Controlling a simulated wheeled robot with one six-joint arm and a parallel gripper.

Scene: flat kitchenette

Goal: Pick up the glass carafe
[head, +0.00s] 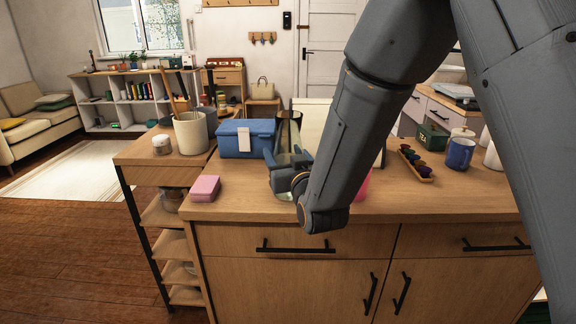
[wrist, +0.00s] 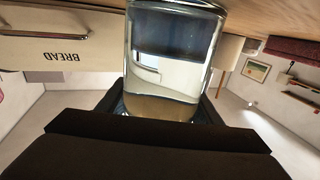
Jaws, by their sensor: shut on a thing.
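The clear glass carafe (head: 283,136) is at the counter's left-middle, largely hidden behind my gripper and arm in the head view. In the wrist view the carafe (wrist: 172,72) fills the middle, between the fingers. My gripper (head: 288,168) is shut on the carafe's side; it also shows dark at the bottom of the wrist view (wrist: 165,112). The carafe looks about upright in the head view. I cannot tell whether its base touches the counter.
A blue box (head: 247,139) stands just left of the carafe, with a pink block (head: 205,188) in front. A utensil crock (head: 190,133) is further left. A cream bread bin (wrist: 50,38) is close by. A wooden tray (head: 417,166) and blue mug (head: 460,153) are right.

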